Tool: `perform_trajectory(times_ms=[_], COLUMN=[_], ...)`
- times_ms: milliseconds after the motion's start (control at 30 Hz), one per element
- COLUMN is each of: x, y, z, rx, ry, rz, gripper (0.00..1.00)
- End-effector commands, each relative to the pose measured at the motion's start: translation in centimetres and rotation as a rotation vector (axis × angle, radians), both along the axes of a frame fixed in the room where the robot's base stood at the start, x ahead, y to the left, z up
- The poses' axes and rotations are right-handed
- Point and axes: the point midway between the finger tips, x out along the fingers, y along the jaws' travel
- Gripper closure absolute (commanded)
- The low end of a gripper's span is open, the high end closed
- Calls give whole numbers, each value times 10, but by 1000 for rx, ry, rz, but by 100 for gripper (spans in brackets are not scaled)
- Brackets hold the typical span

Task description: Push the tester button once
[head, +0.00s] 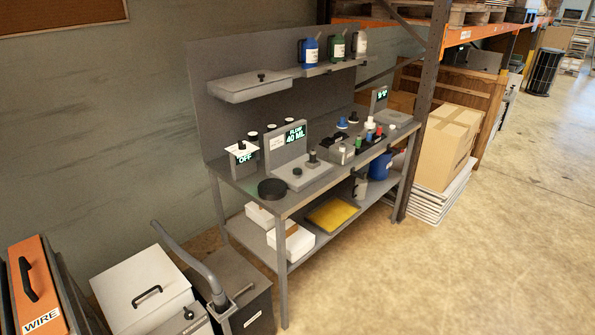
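A grey workbench (262,200) stands against the wall in the head view. Several small devices with displays are on it, and I cannot tell which is the tester. One at the left has a display reading "OFF" (245,158). The middle device has a panel reading about "FLUX 40 ML" (294,134) and a base with dark knobs (311,158). At the far right end is a device with a small lit display (382,94) and a low base with a dark knob (393,118). No button state is readable. My gripper is not in view.
A shelf (240,90) with bottles hangs above the bench. A round black dish (272,189) lies at its near corner. Cases, including a white lidded box (135,275), and a grey bent tube (185,257) are in the foreground. Open floor (450,270) lies to the right.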

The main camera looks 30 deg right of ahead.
Motion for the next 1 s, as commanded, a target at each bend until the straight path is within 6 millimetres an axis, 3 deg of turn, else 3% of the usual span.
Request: perform_trajectory(times_ms=[67, 300, 1000], x=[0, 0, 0], y=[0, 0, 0], z=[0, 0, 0], rx=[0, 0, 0], ry=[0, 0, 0], rz=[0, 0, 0], gripper=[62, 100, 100])
